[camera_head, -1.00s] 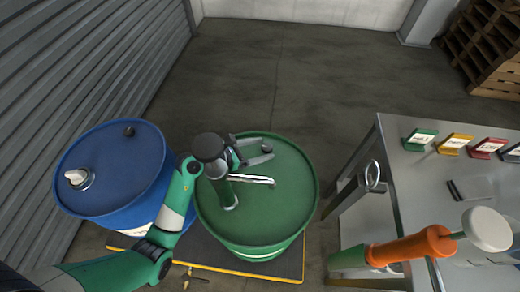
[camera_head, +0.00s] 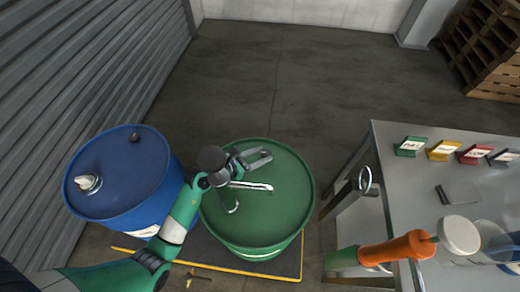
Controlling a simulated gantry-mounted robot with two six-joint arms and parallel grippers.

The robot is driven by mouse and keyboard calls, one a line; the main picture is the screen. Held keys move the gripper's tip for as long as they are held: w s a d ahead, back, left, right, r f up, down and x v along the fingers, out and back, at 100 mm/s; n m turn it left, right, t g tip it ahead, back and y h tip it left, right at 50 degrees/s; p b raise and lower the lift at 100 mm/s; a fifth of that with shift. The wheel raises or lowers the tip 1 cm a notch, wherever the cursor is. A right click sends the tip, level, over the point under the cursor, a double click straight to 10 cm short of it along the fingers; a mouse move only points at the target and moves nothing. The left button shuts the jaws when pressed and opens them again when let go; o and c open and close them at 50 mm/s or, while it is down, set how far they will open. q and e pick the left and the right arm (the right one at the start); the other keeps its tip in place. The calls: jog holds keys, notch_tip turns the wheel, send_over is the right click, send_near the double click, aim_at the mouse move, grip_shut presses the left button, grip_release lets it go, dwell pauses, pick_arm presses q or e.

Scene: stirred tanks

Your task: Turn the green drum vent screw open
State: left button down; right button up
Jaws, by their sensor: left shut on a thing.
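The green drum (camera_head: 285,205) stands upright at the middle of the view, on a dark yellow-edged platform. My left arm comes in from the left over its top. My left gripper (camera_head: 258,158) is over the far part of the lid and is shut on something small. That fits the vent screw, but the fingers and wrist hide it, so I cannot see how far it is turned. A metal tap with a long spout (camera_head: 250,186) rises from the lid on the near side of the gripper. My right gripper is not in view.
A blue drum (camera_head: 115,180) with a white cap stands at the left. The floor behind the drums is clear.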

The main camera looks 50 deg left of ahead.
pick_arm(q)
jog(key=shift+c, duration=1.9)
grip_release()
jog(key=shift+s+r, duration=0.1)
jog(key=shift+s, duration=0.1)
jog(key=p+v, duration=0.5)
jog(key=v, duration=0.6)
jog(key=shift+s, duration=0.15)
